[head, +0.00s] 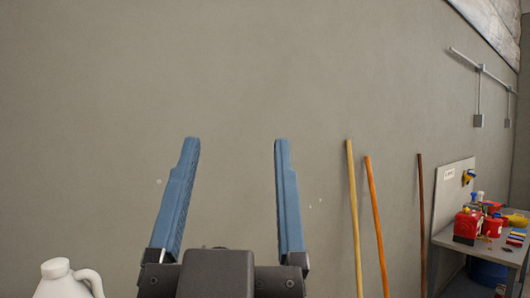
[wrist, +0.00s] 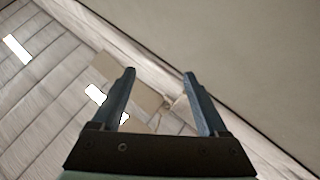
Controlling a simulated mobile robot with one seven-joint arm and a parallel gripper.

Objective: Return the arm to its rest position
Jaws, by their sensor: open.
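My gripper (head: 236,142) is raised in front of the bare wall in the head view, with its two blue fingers pointing up. The fingers are wide apart and nothing is between them. In the wrist view my gripper (wrist: 158,72) is also open and empty. Behind it there I see a panelled ceiling and the top of a wall, seen at a tilt. The rest of my arm is hidden behind the gripper's dark body.
A white jug (head: 62,283) stands at the lower left. Yellow (head: 354,215), orange (head: 376,225) and dark brown (head: 421,225) poles lean on the wall at the right. Beyond them a workbench (head: 468,243) holds red containers (head: 467,226). The wall (head: 100,120) around my gripper is bare.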

